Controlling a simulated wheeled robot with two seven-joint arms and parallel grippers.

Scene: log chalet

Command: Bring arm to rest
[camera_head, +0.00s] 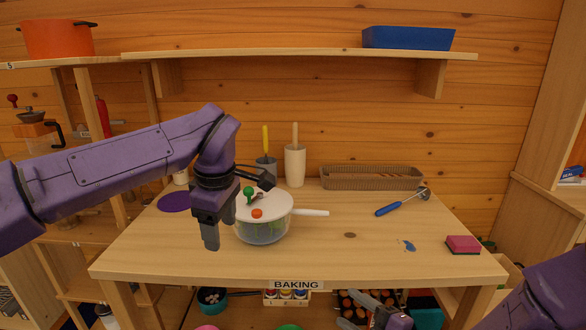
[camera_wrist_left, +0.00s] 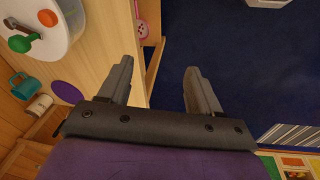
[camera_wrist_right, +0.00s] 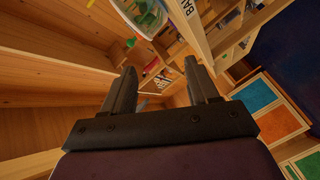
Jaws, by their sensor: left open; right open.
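My left gripper (camera_head: 211,235) hangs in front of the left part of the table, fingers pointing down, beside a clear bowl with a white lid (camera_head: 275,205). In the left wrist view its two fingers (camera_wrist_left: 157,78) are apart with nothing between them. The lid (camera_wrist_left: 50,35) also shows there, apart from the fingers. My right gripper (camera_head: 372,312) is low at the bottom of the head view, below the table's front edge. In the right wrist view its fingers (camera_wrist_right: 160,78) are apart and empty, with shelving beyond them.
The wooden table (camera_head: 390,250) carries a blue-handled tool (camera_head: 400,203), a pink sponge (camera_head: 463,244), a wicker basket (camera_head: 370,177) and a white holder (camera_head: 295,165). A purple disc (camera_head: 174,202) lies at left. Shelves with several items are under the table. The table's front middle is mostly clear.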

